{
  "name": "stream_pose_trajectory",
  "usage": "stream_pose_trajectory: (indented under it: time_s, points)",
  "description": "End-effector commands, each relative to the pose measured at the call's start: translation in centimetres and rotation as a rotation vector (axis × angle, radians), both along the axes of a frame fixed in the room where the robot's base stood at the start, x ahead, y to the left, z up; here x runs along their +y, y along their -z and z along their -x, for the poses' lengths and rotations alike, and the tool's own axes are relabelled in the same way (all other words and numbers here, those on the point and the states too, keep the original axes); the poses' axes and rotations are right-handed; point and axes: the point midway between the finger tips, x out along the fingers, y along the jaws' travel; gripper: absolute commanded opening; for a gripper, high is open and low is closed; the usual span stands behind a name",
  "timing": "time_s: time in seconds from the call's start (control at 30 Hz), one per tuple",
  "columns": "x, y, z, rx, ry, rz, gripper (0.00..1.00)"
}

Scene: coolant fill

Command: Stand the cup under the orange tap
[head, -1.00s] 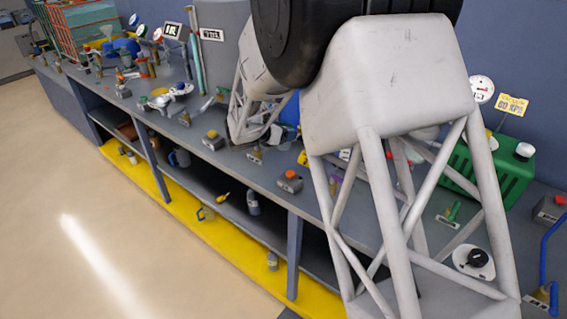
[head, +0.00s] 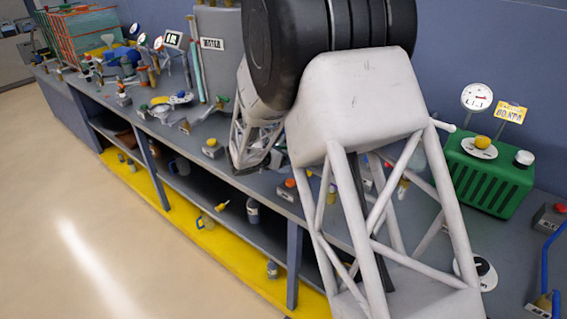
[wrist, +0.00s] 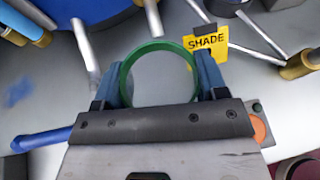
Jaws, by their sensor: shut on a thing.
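In the wrist view my gripper (wrist: 161,66) is shut on a cup with a green rim (wrist: 127,73), one blue finger on each side of it. I look down into its round opening, and the inside looks pale grey and empty. I cannot tell whether its base touches the surface below. In the head view my arm covers the middle of the bench, and the cup and fingers cannot be made out there. I cannot single out the orange tap in either view.
A yellow SHADE sign (wrist: 206,44) stands close to the right finger. A blue round object (wrist: 85,8), metal rods and brass fittings crowd the cup. A block with an orange button (wrist: 259,130) lies at right. In the head view a green ribbed box (head: 490,175) stands at right.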

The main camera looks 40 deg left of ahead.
Motion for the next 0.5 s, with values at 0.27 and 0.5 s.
stream_pose_trajectory:
  time_s: [0.27,0.5]
  points:
    - [0.0,2.7,0.0,0.000,-0.001,0.002,0.43]
    - [0.0,3.3,0.0,0.000,0.000,-0.001,0.43]
